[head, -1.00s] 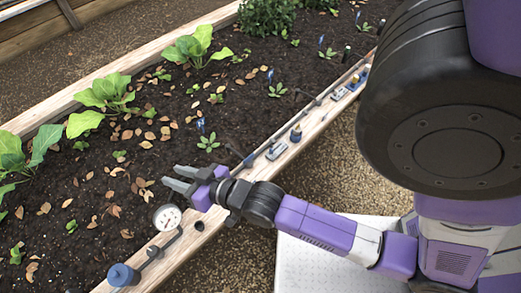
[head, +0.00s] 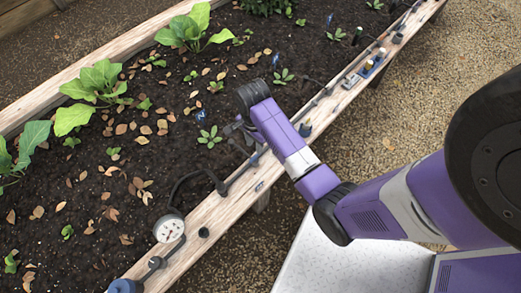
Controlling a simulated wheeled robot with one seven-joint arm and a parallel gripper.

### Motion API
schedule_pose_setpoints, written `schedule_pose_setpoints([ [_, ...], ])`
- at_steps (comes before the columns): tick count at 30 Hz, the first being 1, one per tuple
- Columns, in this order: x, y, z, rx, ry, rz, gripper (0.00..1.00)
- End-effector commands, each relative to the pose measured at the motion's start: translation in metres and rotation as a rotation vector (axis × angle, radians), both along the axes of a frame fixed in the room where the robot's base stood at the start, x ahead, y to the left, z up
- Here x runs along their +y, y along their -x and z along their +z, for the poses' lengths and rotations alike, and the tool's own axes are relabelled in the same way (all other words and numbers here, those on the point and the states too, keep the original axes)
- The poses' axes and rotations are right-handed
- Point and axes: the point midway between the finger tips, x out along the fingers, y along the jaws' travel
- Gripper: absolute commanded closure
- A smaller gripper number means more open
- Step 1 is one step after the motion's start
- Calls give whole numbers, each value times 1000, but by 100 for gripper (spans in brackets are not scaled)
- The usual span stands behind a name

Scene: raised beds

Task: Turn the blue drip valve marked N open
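Along the bed's near wooden rail, a small blue-grey fitting (head: 258,156) shows beside my forearm, partly covered by it. A dark blue knob (head: 305,130) stands on the rail just to the right of my arm. I cannot tell from here which of them is the valve marked N, nor how its handle is turned. My gripper (head: 236,130) is over the rail's soil side, close to the blue-grey fitting. It is small, dark and mostly hidden by my wrist, so its fingers' opening and any contact do not show.
A round white gauge (head: 169,229) and a blue cylinder (head: 125,286) sit at the rail's lower end. A tray of small parts (head: 369,66) lies farther up the rail. Blue plant markers (head: 200,117) stand among seedlings. Gravel to the right is clear.

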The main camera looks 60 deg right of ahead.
Motion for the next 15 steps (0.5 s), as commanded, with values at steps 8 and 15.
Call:
schedule_pose_setpoints([
  [8, 0, 1, -31, 1, 0, -17, 70],
  [15, 0, 0, -65, -1, 0, -16, 70],
])
